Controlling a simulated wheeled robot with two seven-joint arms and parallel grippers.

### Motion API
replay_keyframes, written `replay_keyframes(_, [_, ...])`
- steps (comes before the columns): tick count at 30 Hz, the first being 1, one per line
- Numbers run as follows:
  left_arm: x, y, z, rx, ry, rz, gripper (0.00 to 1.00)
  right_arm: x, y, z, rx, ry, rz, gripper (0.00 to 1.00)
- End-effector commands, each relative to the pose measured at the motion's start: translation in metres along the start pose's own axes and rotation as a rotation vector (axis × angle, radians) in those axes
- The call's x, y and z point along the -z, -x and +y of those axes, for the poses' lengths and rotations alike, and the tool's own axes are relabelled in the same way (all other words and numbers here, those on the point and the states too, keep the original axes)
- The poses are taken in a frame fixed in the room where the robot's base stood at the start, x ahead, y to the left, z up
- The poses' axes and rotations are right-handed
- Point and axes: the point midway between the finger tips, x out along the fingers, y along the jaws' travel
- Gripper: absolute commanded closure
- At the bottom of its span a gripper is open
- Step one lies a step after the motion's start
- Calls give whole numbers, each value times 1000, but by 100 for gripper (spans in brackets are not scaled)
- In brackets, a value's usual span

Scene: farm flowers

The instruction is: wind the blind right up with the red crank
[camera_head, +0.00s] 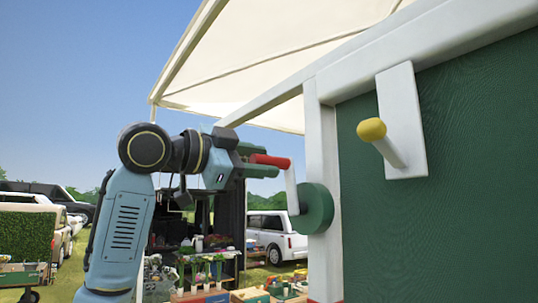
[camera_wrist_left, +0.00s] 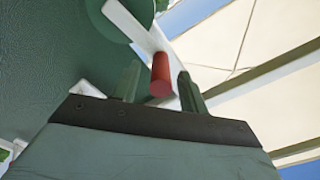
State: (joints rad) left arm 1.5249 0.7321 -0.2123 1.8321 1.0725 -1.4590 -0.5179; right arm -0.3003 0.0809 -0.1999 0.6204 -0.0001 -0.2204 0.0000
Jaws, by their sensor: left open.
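The red crank handle (camera_head: 270,160) sits on a white crank arm (camera_head: 292,190) that joins a round green hub (camera_head: 315,208) on the white post. The handle points left, toward my left gripper (camera_head: 262,161). My left gripper is open, with its green fingers on either side of the handle. In the left wrist view the red handle (camera_wrist_left: 160,75) stands between the two fingers (camera_wrist_left: 160,88), with gaps visible at both sides. A blind cannot be told for certain from the green panel (camera_head: 450,200) or the cream canopy (camera_head: 270,60). My right gripper is not in view.
A white plate (camera_head: 403,120) with a yellow-tipped peg (camera_head: 372,130) sticks out from the green panel, right of the crank. The white post (camera_head: 322,150) stands close beside the hub. Flower stands (camera_head: 205,268) and a white van (camera_head: 275,237) are farther back.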

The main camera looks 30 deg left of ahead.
Motion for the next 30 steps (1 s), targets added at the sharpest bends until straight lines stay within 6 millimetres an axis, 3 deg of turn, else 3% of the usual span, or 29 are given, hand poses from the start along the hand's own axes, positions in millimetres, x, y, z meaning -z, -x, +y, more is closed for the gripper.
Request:
replay_keyframes(6, [0, -22, -1, 0, 1, 0, 57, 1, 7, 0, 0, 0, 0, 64])
replay_keyframes(16, [0, -26, 0, 0, 0, -1, 57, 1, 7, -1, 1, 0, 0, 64])
replay_keyframes(26, [0, -25, 0, 0, 0, 0, 99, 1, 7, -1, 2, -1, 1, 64])
replay_keyframes(30, [0, -25, 0, 0, 0, 0, 100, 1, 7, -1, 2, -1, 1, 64])
